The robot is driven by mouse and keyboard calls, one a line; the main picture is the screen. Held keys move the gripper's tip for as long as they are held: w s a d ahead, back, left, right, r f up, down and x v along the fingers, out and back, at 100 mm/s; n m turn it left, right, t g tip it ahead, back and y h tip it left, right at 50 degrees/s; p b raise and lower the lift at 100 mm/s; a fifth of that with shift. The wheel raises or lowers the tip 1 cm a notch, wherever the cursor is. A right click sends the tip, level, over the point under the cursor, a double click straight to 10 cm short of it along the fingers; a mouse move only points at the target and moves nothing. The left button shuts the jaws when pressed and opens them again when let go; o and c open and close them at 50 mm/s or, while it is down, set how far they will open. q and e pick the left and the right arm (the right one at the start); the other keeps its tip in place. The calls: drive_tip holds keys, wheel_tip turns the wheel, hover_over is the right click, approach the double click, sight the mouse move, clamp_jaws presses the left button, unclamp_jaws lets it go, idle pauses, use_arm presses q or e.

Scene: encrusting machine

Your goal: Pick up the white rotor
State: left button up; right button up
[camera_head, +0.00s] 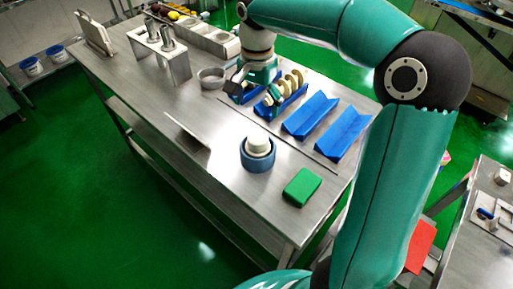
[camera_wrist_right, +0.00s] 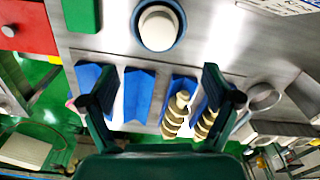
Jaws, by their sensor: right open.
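Two cream-white ribbed rotors lie in blue V-shaped trays; the right one (camera_head: 295,79) shows best in the head view, and the left one is largely covered by my gripper. In the right wrist view a rotor (camera_wrist_right: 175,112) lies between the fingers, and another rotor (camera_wrist_right: 206,122) lies close to the right finger. My right gripper (camera_head: 255,92) is open and empty, pointing down above the filled trays. It also shows in the wrist view (camera_wrist_right: 160,75). I cannot tell its exact height above the rotors. My left gripper is out of view.
Two empty blue trays (camera_head: 311,116) lie to the right on the steel table (camera_head: 150,85). A blue round holder (camera_head: 257,163) with a white piece and a green block (camera_head: 302,187) stand in front. A metal bowl (camera_head: 211,77) and a steel stand (camera_head: 160,48) are left of the gripper.

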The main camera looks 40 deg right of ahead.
sight(258, 136)
wheel_tip(258, 136, down, 7)
drive_tip(key=shift+s, duration=0.1)
drive_tip(key=shift+f+p, duration=0.6)
drive_tip(key=shift+f, duration=2.1)
clamp_jaws()
